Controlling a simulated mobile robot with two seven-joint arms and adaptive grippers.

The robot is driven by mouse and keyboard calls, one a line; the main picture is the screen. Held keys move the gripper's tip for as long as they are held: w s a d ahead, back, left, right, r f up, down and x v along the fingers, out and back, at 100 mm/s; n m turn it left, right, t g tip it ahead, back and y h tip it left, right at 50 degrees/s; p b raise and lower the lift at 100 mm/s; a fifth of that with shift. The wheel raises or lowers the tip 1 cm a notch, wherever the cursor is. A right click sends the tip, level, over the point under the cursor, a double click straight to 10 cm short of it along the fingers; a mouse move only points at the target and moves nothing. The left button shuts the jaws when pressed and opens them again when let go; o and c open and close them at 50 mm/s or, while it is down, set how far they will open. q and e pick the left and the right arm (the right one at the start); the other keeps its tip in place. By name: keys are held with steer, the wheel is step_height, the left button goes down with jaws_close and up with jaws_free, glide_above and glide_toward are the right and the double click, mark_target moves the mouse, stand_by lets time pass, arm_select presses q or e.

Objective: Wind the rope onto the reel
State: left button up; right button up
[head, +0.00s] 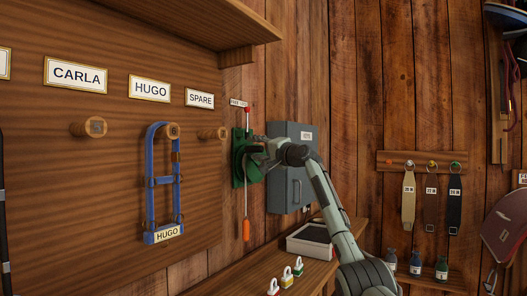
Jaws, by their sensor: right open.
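A green reel (239,171) is mounted on the wooden wall, right of the name board. A thin pale rope (246,199) hangs down below it, with an orange grip-shaped end piece (246,230) at the bottom. A small red knob (247,110) shows above the reel. My right gripper (260,152) is at the reel's right side, open, and covers part of it. I cannot tell whether its fingers touch the reel. My left gripper is out of view.
A grey wall cabinet (290,150) stands close behind my right arm. A shelf below holds an open tray (310,244) and several small padlocks (286,277). A blue halter (152,190) hangs left on a peg. Tagged straps (409,200) hang right, above bottles (415,264).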

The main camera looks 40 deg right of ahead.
steer(key=s+f, duration=0.1)
steer(key=s, duration=1)
steer(key=shift+s+a, duration=0.2)
steer(key=shift+s, duration=0.1)
steer(key=shift+f, duration=0.1)
